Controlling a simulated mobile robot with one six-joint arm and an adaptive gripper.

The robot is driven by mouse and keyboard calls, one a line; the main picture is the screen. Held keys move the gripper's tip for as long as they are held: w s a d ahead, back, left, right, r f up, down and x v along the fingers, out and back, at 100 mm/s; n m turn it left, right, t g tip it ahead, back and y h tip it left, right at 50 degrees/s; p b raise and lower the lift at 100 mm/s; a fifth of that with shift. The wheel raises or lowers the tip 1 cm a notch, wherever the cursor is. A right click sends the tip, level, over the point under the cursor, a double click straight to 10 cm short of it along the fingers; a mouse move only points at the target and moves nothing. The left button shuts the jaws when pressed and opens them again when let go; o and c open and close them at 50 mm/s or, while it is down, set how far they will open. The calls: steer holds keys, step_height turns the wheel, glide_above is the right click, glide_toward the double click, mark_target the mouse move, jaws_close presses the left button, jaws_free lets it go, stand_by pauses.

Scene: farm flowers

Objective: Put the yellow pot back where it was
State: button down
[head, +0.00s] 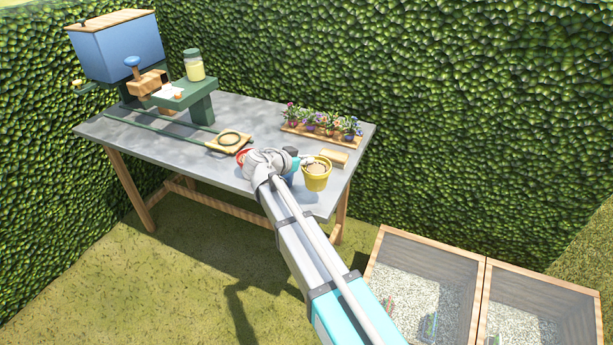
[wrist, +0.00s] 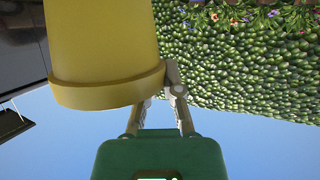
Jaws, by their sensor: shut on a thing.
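The yellow pot (head: 317,179) is at the right end of the grey table, near its front edge. Brown fill shows in its open top, and it looks about upright. My gripper (head: 302,163) is at the pot's left side and is shut on it. In the wrist view the pot (wrist: 105,40) fills the upper left, with its rim by the fingers of my gripper (wrist: 168,90). The wrist picture appears upside down. My arm hides part of the table, and I cannot tell whether the pot touches the tabletop.
A tray of small potted flowers (head: 320,128) stands behind the pot, with a small wooden block (head: 334,157) between. A green stand with a blue bin (head: 118,48) is far left. Gravel-filled boxes (head: 420,290) stand below right.

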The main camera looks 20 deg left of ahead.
mark_target(309, 170)
steer(key=shift+w+a+f+b, duration=0.1)
steer(key=shift+w+f+b, duration=0.95)
steer(key=shift+f, duration=0.3)
steer(key=shift+w+f+b, duration=0.25)
steer(key=shift+f+b, duration=0.75)
steer(key=shift+w+f+b, duration=0.2)
steer(key=shift+f+b, duration=0.75)
steer(key=shift+f, duration=0.05)
steer(key=c, duration=0.8)
jaws_free()
